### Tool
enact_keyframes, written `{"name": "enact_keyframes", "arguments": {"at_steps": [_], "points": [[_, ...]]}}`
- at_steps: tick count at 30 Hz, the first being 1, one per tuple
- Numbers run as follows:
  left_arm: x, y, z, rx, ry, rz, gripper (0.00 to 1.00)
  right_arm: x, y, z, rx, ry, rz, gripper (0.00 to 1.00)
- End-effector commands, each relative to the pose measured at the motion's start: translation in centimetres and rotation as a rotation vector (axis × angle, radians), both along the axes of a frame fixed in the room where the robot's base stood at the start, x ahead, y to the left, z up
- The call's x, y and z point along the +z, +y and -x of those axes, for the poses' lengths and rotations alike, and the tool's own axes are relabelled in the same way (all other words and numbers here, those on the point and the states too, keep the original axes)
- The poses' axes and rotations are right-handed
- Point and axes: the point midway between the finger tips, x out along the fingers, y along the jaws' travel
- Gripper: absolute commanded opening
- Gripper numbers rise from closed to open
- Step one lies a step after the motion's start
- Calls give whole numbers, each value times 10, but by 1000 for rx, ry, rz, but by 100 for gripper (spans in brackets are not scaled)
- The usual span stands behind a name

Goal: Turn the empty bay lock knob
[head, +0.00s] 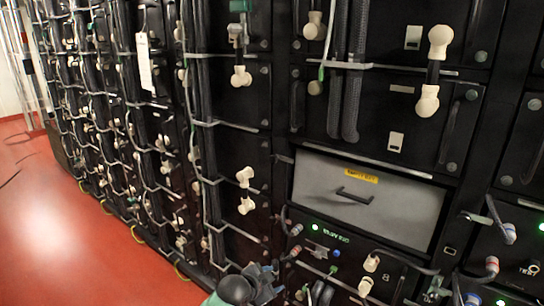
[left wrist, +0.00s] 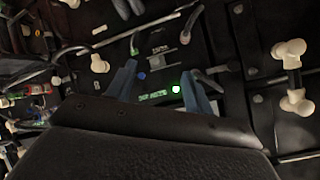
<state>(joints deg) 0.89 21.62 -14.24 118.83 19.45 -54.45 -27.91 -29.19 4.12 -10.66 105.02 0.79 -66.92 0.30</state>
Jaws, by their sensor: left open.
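The empty bay shows in the head view as a grey panel (head: 372,205) with a yellow label (head: 360,174) and a dark pull handle (head: 354,196). Under it is a black panel with green lettering, a green light (head: 315,226) and a small blue knob (head: 336,253). The blue knob also shows in the left wrist view (left wrist: 141,76), near the green light (left wrist: 176,89). I cannot tell which knob is the bay's lock. My left gripper (head: 262,280) is at the bottom of the head view; its two blue fingers (left wrist: 158,80) stand apart in the wrist view, with no object held between them.
Cream terminal caps (head: 427,100) and grey cables stick out from the black battery rack around the panel. A white tag (head: 144,60) hangs at the upper left.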

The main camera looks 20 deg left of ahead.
Motion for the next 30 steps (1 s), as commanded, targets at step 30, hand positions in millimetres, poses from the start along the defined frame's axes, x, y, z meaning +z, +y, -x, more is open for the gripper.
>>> {"name": "enact_keyframes", "arguments": {"at_steps": [30], "points": [[285, 101, -215, -103, -661, -199, 52, -141, -37, 53, 7, -18, 35, 36]]}}
